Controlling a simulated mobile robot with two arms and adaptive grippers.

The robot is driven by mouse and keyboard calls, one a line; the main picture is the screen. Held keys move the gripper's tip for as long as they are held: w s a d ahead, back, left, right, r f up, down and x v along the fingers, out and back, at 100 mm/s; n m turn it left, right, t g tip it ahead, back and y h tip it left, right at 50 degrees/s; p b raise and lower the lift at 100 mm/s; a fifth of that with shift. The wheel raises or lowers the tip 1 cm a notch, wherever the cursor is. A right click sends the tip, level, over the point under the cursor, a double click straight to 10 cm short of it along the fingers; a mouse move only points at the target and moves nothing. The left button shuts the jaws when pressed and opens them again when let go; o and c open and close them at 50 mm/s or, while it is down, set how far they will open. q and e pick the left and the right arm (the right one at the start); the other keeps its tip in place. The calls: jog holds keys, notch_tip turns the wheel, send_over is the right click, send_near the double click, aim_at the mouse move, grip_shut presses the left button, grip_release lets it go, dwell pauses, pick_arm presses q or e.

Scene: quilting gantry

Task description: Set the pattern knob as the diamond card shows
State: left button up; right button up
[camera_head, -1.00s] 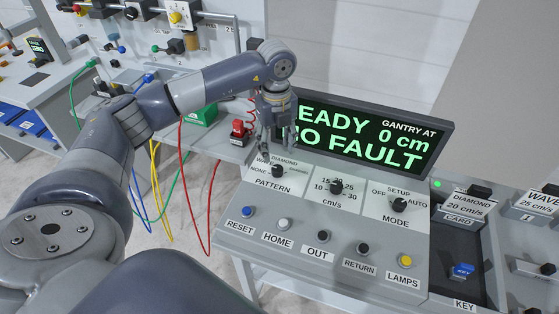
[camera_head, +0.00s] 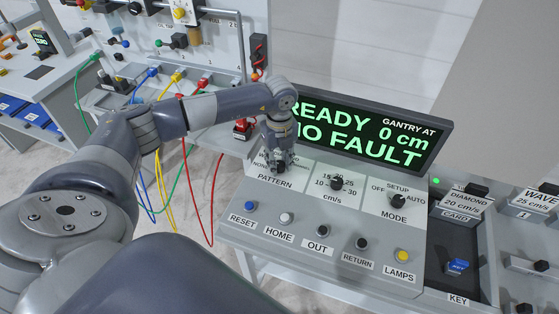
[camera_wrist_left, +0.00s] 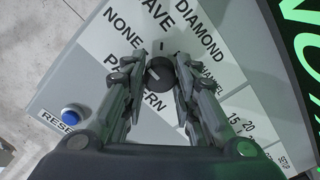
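The black pattern knob (camera_wrist_left: 159,73) sits on the white PATTERN panel, whose labels read NONE, WAVE, DIAMOND and CHANNEL. My left gripper (camera_wrist_left: 159,68) is lowered over it, one finger on each side. The fingers look parted around the knob; firm contact does not show. In the head view my left gripper (camera_head: 279,162) hides most of the knob and some labels. The knob's exact pointing direction is hard to read. The diamond card (camera_head: 462,204) stands at the right, reading DIAMOND 20 cm/s. My right gripper is out of view.
A display (camera_head: 365,130) behind the panel reads READY, NO FAULT, gantry at 0 cm. The speed knob (camera_head: 337,184) and mode knob (camera_head: 395,201) are to the right. A button row, including blue RESET (camera_head: 250,206), lies in front. A blue key (camera_head: 457,266) lies in a tray.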

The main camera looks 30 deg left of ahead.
pick_arm(q)
jog(key=shift+c, duration=0.7)
jog(key=shift+m+b, duration=0.4)
jog(key=shift+b, duration=0.1)
jog(key=shift+f+m+b, duration=0.15)
jog(key=shift+m+b, duration=0.4)
jog(key=shift+m, duration=0.05)
jog(key=m+b, duration=0.5)
jog(key=m, duration=0.1)
jog(key=m+b, duration=0.3)
jog(key=m, duration=0.1)
jog(key=shift+m, duration=0.3)
jog(key=shift+r+m+b, duration=0.2)
jog(key=shift+m+b, duration=1.4)
jog(key=shift+m, duration=1)
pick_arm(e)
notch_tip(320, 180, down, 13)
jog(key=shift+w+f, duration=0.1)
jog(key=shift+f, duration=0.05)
pick_arm(q)
jog(key=o, duration=1)
